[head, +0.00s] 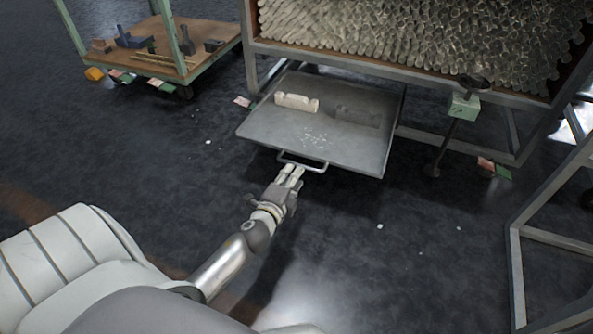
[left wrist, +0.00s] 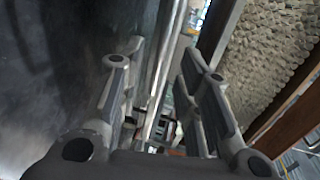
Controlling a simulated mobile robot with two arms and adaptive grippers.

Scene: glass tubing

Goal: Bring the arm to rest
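My left arm reaches from the lower left in the head view. Its gripper (head: 292,171) is at the front of a grey metal tray drawer (head: 262,131), right by the drawer's bar handle (head: 303,165). In the left wrist view the two fingers of the left gripper (left wrist: 160,75) stand apart, with a gap between them. A pale metal edge or bar shows in that gap; I cannot tell whether it touches the fingers. My right gripper is in neither view.
The drawer sits pulled out under a rack of stacked glass tubes (head: 400,35). It holds a pale notched block (head: 297,102) and a dark one (head: 358,116). A cart (head: 165,62) stands upper left, a metal frame (head: 515,270) at right. The dark floor between is mostly clear.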

